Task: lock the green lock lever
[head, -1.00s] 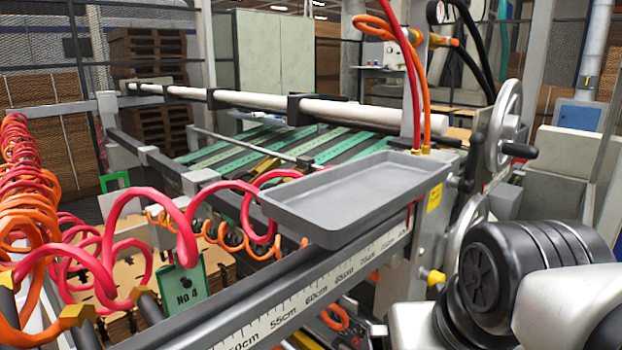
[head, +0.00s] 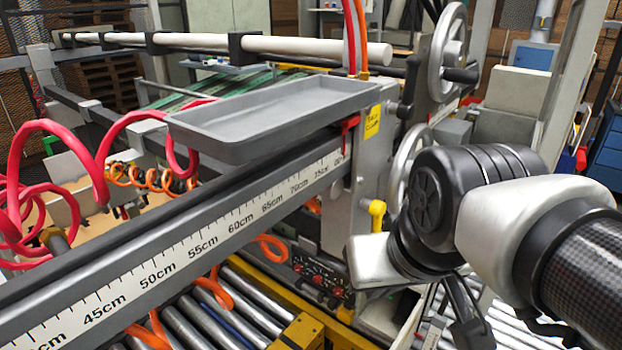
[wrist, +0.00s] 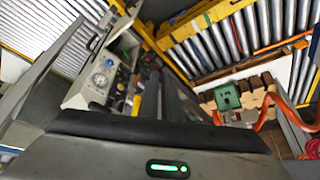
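I cannot make out a green lock lever for certain in either view. A yellow-headed knob (head: 377,210) and a small red lever (head: 350,124) show on the machine's end post in the head view. In the wrist view a green plate (wrist: 227,97) lies near brown cardboard pieces, and I cannot tell whether it belongs to a lever. My gripper (wrist: 165,150) shows only as a grey body with a green light along the bottom of the wrist view. Its fingers are not visible, so its opening is hidden. My arm is at the right in the head view, beside the end post.
A grey tray (head: 270,118) sits above the ruler beam (head: 190,250). A handwheel (head: 447,50) stands behind the post. Red coiled hoses (head: 85,150) hang at left. Metal rollers (head: 215,325) lie below. A gauge panel (wrist: 98,80) shows in the wrist view.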

